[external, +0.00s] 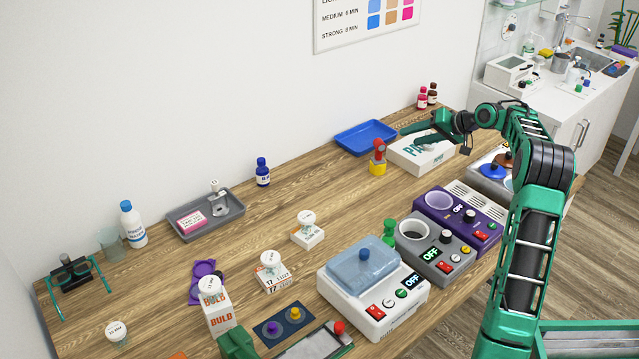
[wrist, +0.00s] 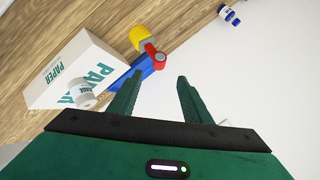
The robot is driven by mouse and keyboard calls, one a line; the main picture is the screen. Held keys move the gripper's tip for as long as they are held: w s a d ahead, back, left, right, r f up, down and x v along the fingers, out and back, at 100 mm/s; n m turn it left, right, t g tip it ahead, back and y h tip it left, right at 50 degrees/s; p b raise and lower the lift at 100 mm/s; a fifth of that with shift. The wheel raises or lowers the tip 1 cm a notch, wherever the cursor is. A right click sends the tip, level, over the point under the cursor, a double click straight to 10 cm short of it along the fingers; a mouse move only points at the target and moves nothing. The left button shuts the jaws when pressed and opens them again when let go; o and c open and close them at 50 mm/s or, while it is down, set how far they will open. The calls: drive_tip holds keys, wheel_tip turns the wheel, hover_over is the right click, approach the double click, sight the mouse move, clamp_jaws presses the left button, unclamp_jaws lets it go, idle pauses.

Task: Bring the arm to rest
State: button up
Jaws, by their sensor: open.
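My arm reaches from the right side of the external view over the back of the wooden bench. My gripper (external: 410,136) hangs just above a white box labelled PAPER (external: 424,153), with nothing between its fingers. In the wrist view, my gripper's two green fingers (wrist: 157,82) stand apart against a pale surface. The PAPER box also shows there at the left (wrist: 72,70), with a white labelled bottle (wrist: 83,95) in front of it. I cannot tell whether the gripper touches the box in the external view.
A blue tray (external: 366,138) and a red-and-yellow item (external: 378,158) are near the gripper. Red bottles (external: 427,97) stand behind it. Purple (external: 458,214), grey (external: 436,250) and white (external: 372,291) machines line the front edge. Bare bench (external: 310,185) lies left of the tray.

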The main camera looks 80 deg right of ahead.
drive_tip(key=shift+s+a+r, duration=0.15)
drive_tip(key=shift+s+r, duration=0.1)
idle(0.5)
